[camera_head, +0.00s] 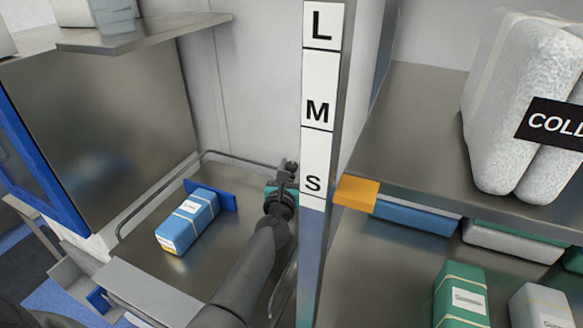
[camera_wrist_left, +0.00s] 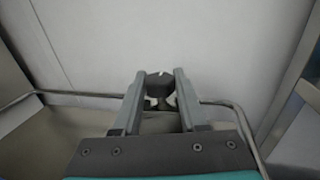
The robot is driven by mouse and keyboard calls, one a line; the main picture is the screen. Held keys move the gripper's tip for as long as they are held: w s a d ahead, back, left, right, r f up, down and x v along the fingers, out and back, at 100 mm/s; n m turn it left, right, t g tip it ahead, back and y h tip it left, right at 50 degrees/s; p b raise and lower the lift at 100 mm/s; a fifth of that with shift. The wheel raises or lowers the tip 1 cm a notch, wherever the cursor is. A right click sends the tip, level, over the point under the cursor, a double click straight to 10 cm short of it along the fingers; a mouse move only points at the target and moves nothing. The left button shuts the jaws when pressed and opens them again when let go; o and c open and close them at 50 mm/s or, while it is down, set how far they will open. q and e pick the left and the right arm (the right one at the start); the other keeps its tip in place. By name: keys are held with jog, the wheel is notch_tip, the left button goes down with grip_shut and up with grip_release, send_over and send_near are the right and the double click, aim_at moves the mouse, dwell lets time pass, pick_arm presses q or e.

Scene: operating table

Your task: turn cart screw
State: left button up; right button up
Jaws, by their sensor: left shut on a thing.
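The cart (camera_head: 130,282) is a metal surface with a thin rail, on the left of the head view. My left gripper (camera_head: 288,172) is at the cart's far right corner, beside the letter post. In the left wrist view, my left gripper (camera_wrist_left: 160,98) has its two grey fingers on either side of a dark round screw knob (camera_wrist_left: 159,80) with a small white mark on top. It is shut on this knob, in front of a pale wall. The knob's lower part is hidden between the fingers. My right gripper is in neither view.
A light blue package (camera_head: 188,222) lies on the cart by a blue plate (camera_head: 214,194). The post (camera_head: 318,95) marked L, M, S stands close right of my gripper.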

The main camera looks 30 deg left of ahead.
pick_arm(q)
grip_shut()
jog(key=shift+m+h, duration=0.4)
jog(key=shift+h, duration=0.2)
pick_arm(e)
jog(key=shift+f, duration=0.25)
pick_arm(q)
jog(key=shift+a+f+m+t+h+b, duration=0.1)
jog(key=shift+m+t+h+b, duration=0.2)
jog(key=shift+m+h+b, duration=1)
jog(key=m+h+b, duration=0.1)
jog(key=h, duration=0.2)
jog(key=m+h+b, duration=0.2)
jog(key=h, duration=0.1)
jog(key=shift+g+h, duration=0.4)
jog(key=shift+m+g+h+b, duration=0.3)
jog(key=shift+m+h+b, duration=0.25)
jog(key=shift+m+h, duration=0.05)
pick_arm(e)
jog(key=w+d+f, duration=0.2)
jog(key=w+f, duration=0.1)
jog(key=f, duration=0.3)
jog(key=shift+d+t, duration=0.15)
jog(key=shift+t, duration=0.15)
